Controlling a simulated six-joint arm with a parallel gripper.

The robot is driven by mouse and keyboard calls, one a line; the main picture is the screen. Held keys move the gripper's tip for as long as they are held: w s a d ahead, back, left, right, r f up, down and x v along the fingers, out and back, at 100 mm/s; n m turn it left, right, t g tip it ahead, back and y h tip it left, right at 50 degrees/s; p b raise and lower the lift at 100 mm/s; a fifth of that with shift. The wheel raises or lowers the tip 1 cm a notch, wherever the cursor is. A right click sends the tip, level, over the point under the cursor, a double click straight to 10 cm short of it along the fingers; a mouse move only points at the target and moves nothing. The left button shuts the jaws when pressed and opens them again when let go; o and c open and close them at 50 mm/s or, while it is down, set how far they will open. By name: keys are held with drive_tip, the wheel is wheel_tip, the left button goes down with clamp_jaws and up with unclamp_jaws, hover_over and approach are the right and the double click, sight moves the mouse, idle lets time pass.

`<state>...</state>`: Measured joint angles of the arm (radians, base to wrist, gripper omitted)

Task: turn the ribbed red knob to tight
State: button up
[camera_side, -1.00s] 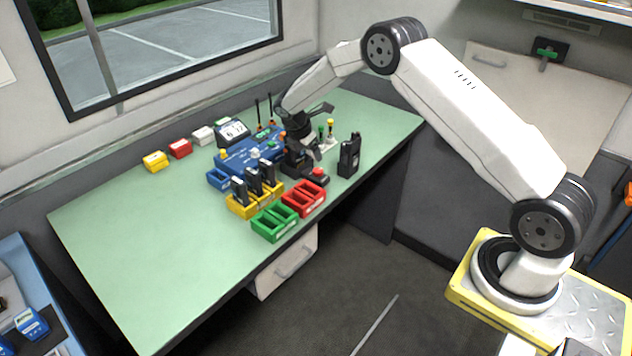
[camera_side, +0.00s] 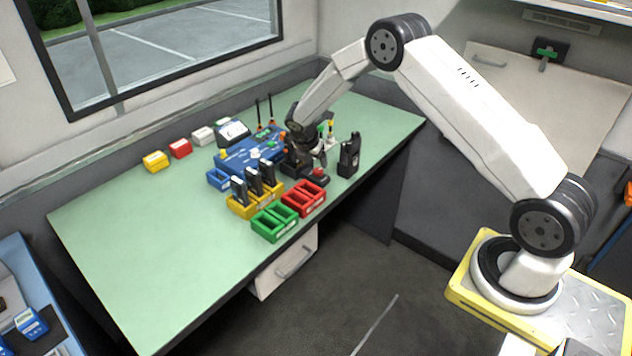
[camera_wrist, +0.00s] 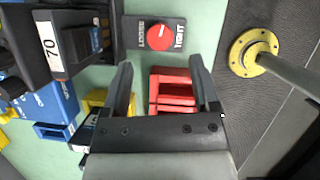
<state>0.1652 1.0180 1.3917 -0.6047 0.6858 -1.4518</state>
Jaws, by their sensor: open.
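The red knob (camera_wrist: 160,36) sits on a dark plate (camera_wrist: 135,22) at the top of the wrist view, with white lettering on either side. The right-hand word reads TIGHT; the left one seems to read LOOSE. A small pale mark shows on the knob, but I cannot tell exactly where it points. My gripper (camera_wrist: 160,65) is open and empty, its two fingers apart below the knob in the picture and not around it. In the side view the knob (camera_side: 319,172) is a small red spot beside my gripper (camera_side: 303,170), whose fingertips are hard to make out.
A red bin (camera_wrist: 172,92) shows between my fingers. Red (camera_side: 304,199), green (camera_side: 274,224) and yellow bins stand in front. A black radio (camera_side: 348,158) stands to the right on the green table (camera_side: 140,235). A device marked 70 (camera_wrist: 60,45) is at the wrist view's left.

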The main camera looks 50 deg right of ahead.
sight(317, 170)
drive_tip(key=shift+x, duration=2.45)
clamp_jaws()
drive_tip(key=shift+m, duration=0.4)
drive_tip(key=m+g, duration=0.2)
drive_tip(key=m, duration=0.2)
drive_tip(key=shift+w, duration=0.2)
drive_tip(key=m+g, duration=0.1)
drive_tip(key=m, duration=0.3)
drive_tip(key=shift+w+y, duration=0.1)
drive_tip(key=shift+y, duration=0.3)
drive_tip(key=shift+m, duration=0.3)
